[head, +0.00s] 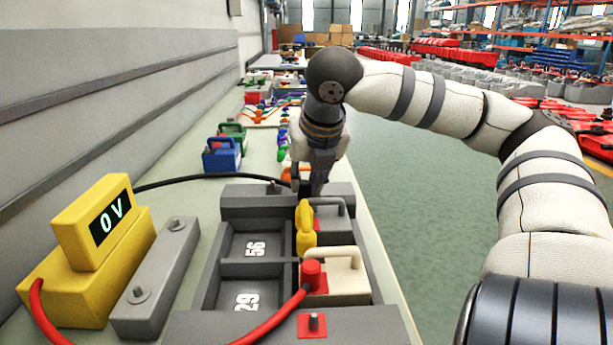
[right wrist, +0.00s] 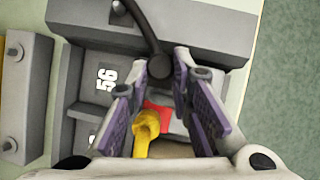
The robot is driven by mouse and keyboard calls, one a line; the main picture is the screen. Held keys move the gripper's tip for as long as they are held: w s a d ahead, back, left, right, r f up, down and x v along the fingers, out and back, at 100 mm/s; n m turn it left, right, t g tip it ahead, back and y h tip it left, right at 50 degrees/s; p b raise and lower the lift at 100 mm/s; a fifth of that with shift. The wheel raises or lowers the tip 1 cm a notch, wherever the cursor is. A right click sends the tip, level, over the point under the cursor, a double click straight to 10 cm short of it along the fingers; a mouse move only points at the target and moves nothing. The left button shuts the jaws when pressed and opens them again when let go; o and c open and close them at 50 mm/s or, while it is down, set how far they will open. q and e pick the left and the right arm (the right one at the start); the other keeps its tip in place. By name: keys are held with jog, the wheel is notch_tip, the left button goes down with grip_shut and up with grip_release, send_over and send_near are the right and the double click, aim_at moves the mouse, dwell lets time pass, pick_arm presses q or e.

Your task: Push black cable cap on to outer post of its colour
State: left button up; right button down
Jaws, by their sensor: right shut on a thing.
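The black cable cap (right wrist: 160,68) is between the fingertips of my right gripper, with its black cable (right wrist: 143,28) running off toward the back. My right gripper (head: 308,188) points down over the far right part of the dark grey tray and is shut on the cap; it also shows in the right wrist view (right wrist: 163,62). A bare grey post (head: 272,187) stands on the tray's far rim. My left gripper is not in view.
A yellow connector (head: 305,230) and a red cap (head: 312,273) stand near the gripper. A white block with a handle (head: 345,270) is in the tray (head: 208,285). The yellow meter (head: 95,260) reads 0 V. A bare post on red (head: 313,324) is nearer.

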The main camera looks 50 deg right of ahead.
jog(key=shift+f, duration=0.65)
jog(key=c, duration=1.3)
grip_release()
jog(key=shift+c, duration=0.2)
jog(key=shift+o, duration=0.2)
jog(key=o, duration=0.4)
jog(key=shift+o, duration=0.2)
jog(key=shift+r, duration=0.1)
notch_tip(320, 180, up, 8)
jog(key=shift+r, duration=0.2)
